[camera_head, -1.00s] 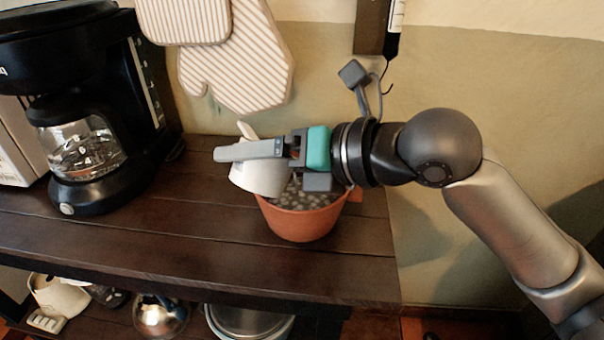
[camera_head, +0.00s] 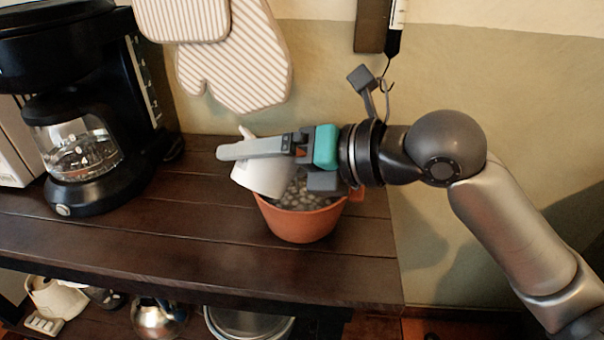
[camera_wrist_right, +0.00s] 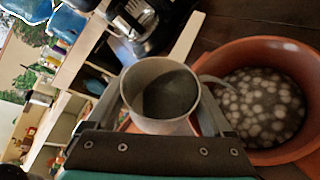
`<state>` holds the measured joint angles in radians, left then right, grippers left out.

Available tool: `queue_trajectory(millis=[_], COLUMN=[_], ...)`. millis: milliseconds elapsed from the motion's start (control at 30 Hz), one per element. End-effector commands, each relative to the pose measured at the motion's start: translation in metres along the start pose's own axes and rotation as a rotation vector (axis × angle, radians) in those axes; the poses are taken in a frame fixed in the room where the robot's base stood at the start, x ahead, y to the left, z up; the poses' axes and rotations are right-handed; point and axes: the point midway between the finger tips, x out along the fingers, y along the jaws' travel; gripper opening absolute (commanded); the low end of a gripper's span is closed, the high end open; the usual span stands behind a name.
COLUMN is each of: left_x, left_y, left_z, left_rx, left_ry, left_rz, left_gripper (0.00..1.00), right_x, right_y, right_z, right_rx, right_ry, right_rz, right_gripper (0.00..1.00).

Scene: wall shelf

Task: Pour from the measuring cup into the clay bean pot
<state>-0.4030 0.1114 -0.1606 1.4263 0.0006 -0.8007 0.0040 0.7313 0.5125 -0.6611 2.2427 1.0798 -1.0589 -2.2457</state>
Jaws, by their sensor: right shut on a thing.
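The white measuring cup (camera_head: 264,178) is held by my right gripper (camera_head: 250,150), which is shut on it. The cup is tilted above the left rim of the clay bean pot. In the right wrist view the cup (camera_wrist_right: 160,88) sits between the fingers, its inside dark; I cannot tell how much is in it. The terracotta clay bean pot (camera_head: 300,224) stands upright on the shelf near its right end. Pale and dark bean-like pieces show inside the pot, clearest in the right wrist view (camera_wrist_right: 258,105). My left gripper is not in view.
A black coffee maker (camera_head: 85,110) with a glass carafe stands left on the dark wooden shelf (camera_head: 130,240). Striped oven mitts (camera_head: 235,70) hang on the wall behind. Pots and a kettle (camera_head: 158,316) sit on the level below. Shelf between coffee maker and pot is clear.

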Motion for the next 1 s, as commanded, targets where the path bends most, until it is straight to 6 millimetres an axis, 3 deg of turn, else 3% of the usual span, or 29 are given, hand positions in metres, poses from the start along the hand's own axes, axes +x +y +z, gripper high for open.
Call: queue_trajectory(millis=[767, 1000], left_x=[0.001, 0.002], left_y=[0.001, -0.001], left_z=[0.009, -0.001], left_rx=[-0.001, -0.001], left_ry=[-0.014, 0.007], left_rz=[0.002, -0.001], left_gripper=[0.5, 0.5], right_x=[-0.002, -0.003], right_y=[0.001, 0.002], right_z=[0.0, 0.001], right_rx=[0.072, 0.095], right_ry=[0.017, 0.022], right_rz=[0.038, 0.049], right_gripper=[0.17, 0.17])
